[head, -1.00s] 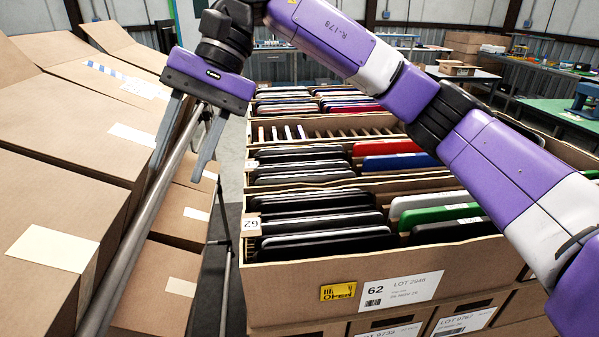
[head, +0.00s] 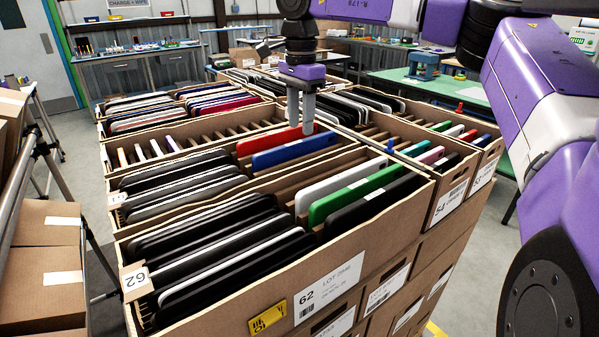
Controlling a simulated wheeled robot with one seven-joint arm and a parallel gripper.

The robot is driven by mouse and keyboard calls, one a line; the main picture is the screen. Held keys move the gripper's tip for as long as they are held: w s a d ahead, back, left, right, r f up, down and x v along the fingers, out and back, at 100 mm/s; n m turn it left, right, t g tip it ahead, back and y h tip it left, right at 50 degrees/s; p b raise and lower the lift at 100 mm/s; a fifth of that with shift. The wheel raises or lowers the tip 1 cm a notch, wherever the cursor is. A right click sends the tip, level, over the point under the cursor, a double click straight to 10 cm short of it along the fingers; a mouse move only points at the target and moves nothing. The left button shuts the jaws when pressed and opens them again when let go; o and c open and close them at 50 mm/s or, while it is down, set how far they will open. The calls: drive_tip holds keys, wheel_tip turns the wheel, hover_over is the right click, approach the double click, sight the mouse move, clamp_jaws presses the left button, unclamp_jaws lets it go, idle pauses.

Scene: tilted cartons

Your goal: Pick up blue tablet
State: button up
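My gripper (head: 301,126) points down at the right end of the red tablet, slightly behind the blue one. Its two fingers are apart with a narrow gap showing, and no blue tablet is between them. Whether the fingertips touch the red tablet, I cannot tell.
Black tablets (head: 205,240) fill the left side of the front carton. A white tablet (head: 338,187) and a green tablet (head: 357,196) stand nearer. Cartons (head: 50,235) stand at left; a green table (head: 430,86) is behind.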

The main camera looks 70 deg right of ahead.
sight(298, 142)
drive_tip(key=shift+w+a+f+p, duration=0.15)
drive_tip(key=shift+f+p, duration=0.05)
drive_tip(key=shift+f, duration=1.1)
drive_tip(key=shift+w+a+f+p, duration=0.1)
drive_tip(key=shift+f+p, duration=0.05)
drive_tip(key=shift+f, duration=1.15)
clamp_jaws()
